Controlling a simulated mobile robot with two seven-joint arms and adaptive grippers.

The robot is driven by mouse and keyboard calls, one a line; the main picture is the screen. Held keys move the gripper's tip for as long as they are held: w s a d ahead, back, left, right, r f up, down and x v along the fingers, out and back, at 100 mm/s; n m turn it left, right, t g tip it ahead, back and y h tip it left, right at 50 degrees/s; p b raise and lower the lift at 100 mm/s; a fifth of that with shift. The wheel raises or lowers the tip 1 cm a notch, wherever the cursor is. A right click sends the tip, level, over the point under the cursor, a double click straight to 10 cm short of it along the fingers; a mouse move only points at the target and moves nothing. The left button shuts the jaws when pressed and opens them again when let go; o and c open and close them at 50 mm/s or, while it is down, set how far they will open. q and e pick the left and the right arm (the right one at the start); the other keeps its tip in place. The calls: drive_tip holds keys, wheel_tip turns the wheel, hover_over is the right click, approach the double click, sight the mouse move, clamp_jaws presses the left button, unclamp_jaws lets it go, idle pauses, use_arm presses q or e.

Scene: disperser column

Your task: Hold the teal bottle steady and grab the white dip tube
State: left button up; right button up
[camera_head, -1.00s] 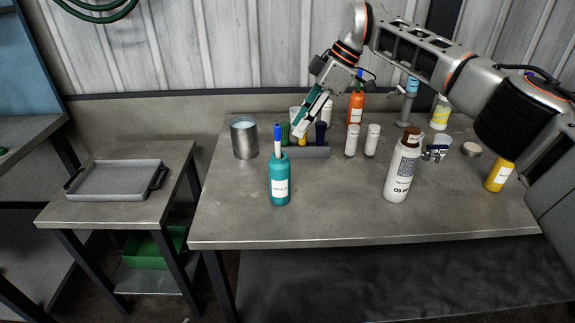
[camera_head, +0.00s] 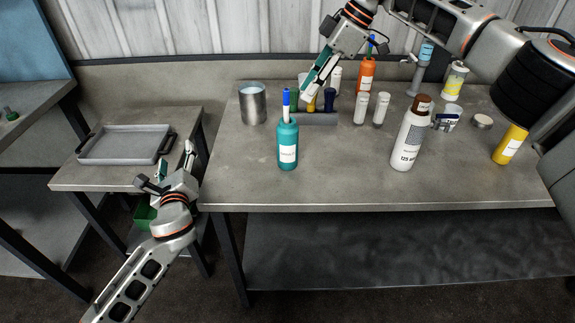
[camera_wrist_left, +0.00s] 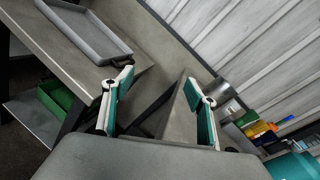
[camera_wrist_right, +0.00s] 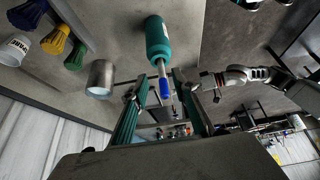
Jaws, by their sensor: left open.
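The teal bottle (camera_head: 288,152) with a white label stands upright near the table's front left. The white dip tube (camera_head: 286,115), with a blue upper end, sticks up from its mouth. Both also show in the right wrist view, the bottle (camera_wrist_right: 158,38) beyond the fingertips and the tube's blue end (camera_wrist_right: 165,89) in line with the finger gap. My right gripper (camera_head: 310,86) is open and empty, behind and right of the tube. My left gripper (camera_head: 175,162) is open and empty, left of the table; its fingers (camera_wrist_left: 158,92) are apart, with part of the teal bottle (camera_wrist_left: 296,167) at lower right.
A metal cup (camera_head: 253,104) stands behind and left of the bottle. A grey rack (camera_head: 318,119) with coloured caps is behind it. A side table holds a grey tray (camera_head: 125,144). The table front is clear.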

sight(288, 153)
use_arm(q)
drive_tip(key=d+m+h, duration=0.1)
drive_tip(key=d, duration=0.5)
drive_tip(key=d+m+h, duration=0.1)
drive_tip(key=d, duration=0.5)
drive_tip(key=s+d+f+m+h, duration=0.1)
drive_tip(key=d+m, duration=0.1)
drive_tip(key=d, duration=0.4)
drive_tip(key=shift+d+f+t, duration=0.1)
drive_tip(key=shift+d+t, duration=0.2)
drive_tip(key=d+m, duration=0.1)
drive_tip(key=d, duration=0.3)
drive_tip(key=s+d+r+m+h, duration=0.1)
drive_tip(key=d+m, duration=0.1)
drive_tip(key=d, duration=0.1)
drive_tip(key=s+d+m+t+h, duration=0.1)
drive_tip(key=d, duration=0.3)
drive_tip(key=shift+s+d+r+m, duration=0.15)
drive_tip(key=shift+d+r+m, duration=0.15)
drive_tip(key=shift+d+r, duration=0.1)
drive_tip(key=shift+d, duration=0.05)
drive_tip(key=shift+w, duration=3.8)
drive_tip(key=c, duration=1.3)
drive_tip(key=shift+o, duration=0.2)
use_arm(e)
drive_tip(key=shift+o, duration=0.3)
